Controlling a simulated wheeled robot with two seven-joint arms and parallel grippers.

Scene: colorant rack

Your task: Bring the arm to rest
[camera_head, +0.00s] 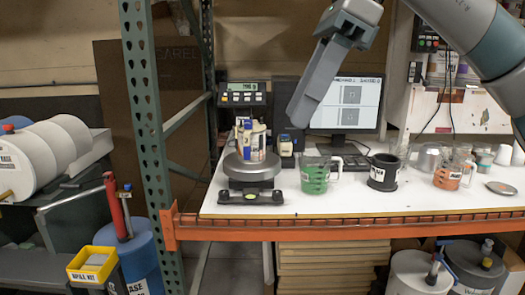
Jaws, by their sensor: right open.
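My right gripper (305,108) hangs from the upper right of the head view, in front of the monitor (351,101) and above the bench. Its grey fingers point down and to the left. They overlap from this side, and I see nothing held between them. My right arm (478,38) comes in from the top right corner. My left gripper does not show.
The white bench (330,203) bears a scale (252,171) with a labelled can (251,141), a green cup (315,176), a black cup (383,173) and an orange cup (446,178). A green upright (148,120) stands left. The bench front is clear.

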